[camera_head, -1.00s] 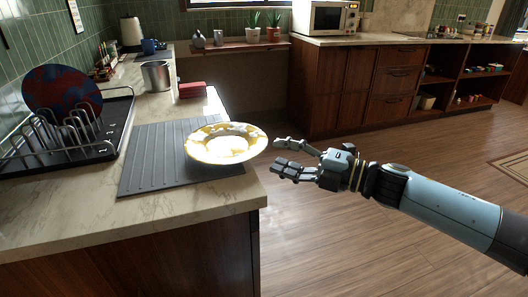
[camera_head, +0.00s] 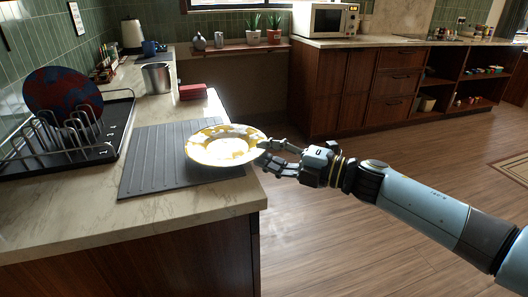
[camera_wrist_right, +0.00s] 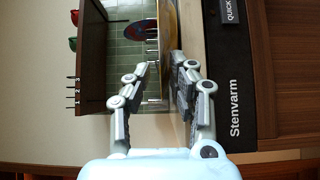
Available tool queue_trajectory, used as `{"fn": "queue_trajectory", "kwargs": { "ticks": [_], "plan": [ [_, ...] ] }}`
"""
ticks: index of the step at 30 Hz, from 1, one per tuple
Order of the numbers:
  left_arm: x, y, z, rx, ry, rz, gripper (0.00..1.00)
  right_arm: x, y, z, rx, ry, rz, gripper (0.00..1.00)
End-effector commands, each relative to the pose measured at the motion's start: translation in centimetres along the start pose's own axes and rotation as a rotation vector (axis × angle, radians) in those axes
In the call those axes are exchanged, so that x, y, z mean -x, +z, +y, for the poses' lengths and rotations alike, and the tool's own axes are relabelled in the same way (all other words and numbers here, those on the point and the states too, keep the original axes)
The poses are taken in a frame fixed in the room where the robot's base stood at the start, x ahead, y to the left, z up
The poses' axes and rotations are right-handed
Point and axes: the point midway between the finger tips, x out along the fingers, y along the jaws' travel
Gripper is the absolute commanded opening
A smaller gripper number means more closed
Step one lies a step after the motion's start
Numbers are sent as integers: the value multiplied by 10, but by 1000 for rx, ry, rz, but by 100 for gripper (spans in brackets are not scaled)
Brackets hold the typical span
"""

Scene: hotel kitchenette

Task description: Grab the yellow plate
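The yellow plate (camera_head: 226,146), patterned yellow and white, rests on the grey ridged mat (camera_head: 150,160) at the right end of the counter. Its right rim reaches close to the counter edge. My right gripper (camera_head: 268,158) is at this rim, coming in from the right. In the right wrist view the plate (camera_wrist_right: 169,28) shows nearly edge-on, and its rim lies between the spread fingertips of the gripper (camera_wrist_right: 163,64). The right-hand finger is very close to the plate; whether it touches is unclear. A gap shows beside the left-hand finger. My left gripper is out of view.
A black dish rack (camera_head: 75,140) holding a dark red and blue plate (camera_head: 62,93) stands at the left. A metal cup (camera_head: 157,78) and a red block-like item (camera_head: 193,91) stand behind the mat. Floor right of the counter is clear.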

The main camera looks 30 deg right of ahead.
Motion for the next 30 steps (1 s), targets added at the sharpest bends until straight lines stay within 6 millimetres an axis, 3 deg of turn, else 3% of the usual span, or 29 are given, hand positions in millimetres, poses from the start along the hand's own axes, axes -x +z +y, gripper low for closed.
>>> {"fn": "queue_trajectory", "kwargs": {
  "ticks": [9, 30],
  "plan": [
    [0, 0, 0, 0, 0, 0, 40, 0, 0, 0, 0, 0, 0, 0],
    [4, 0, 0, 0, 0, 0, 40, 0, 0, 6, 1, 3, 1, 0]
  ]
}}
